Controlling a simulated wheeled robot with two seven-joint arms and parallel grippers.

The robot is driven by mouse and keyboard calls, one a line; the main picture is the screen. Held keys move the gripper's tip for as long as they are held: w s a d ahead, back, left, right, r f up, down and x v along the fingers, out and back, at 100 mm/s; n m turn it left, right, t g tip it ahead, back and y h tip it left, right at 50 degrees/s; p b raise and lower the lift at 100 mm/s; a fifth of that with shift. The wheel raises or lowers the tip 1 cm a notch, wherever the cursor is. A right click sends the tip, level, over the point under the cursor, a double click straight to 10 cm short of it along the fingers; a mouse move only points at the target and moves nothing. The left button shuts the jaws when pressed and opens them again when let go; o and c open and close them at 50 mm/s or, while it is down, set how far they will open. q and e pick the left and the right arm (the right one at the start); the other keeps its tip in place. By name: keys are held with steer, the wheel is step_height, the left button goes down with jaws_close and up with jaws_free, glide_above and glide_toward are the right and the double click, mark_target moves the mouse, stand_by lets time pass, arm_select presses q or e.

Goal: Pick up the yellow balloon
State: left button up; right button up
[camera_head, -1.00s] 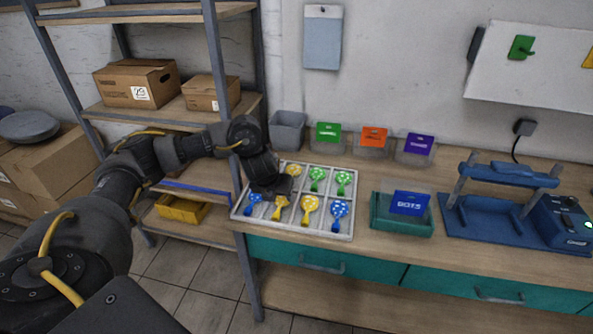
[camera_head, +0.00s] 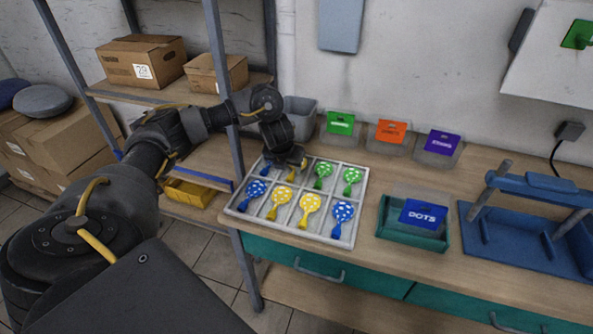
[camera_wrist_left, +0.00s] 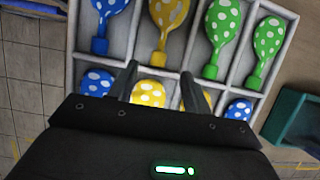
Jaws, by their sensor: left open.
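A white divided tray (camera_head: 350,236) holds dotted balloons in two rows. The back row has blue, yellow and two green; the front row has blue, two yellow and blue. My left gripper (camera_head: 288,162) is open and empty above the back row, mostly hiding the back yellow balloon in the head view. In the left wrist view that yellow balloon (camera_wrist_left: 169,14) lies just beyond the open fingertips (camera_wrist_left: 160,70), its neck roughly in line with the gap between them. The front yellow balloons (camera_head: 280,197) (camera_head: 309,205) lie side by side. My right gripper is not in view.
A teal box with a blue DOTS card (camera_head: 424,215) stands right of the tray. Green, orange and purple card bins (camera_head: 340,124) and a grey bin (camera_head: 299,112) line the wall. A blue press (camera_head: 530,225) stands at right. A shelf post (camera_head: 222,110) rises beside my left arm.

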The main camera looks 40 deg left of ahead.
mark_target(290, 175)
arm_select(q)
steer(key=shift+w+a+f, duration=0.1)
steer(key=shift+w+f, duration=0.15)
steer(key=shift+f, duration=0.6)
steer(key=x, duration=0.4)
steer(key=shift+w+a+f, duration=0.15)
steer(key=shift+f, duration=0.1)
steer(key=c, duration=0.9)
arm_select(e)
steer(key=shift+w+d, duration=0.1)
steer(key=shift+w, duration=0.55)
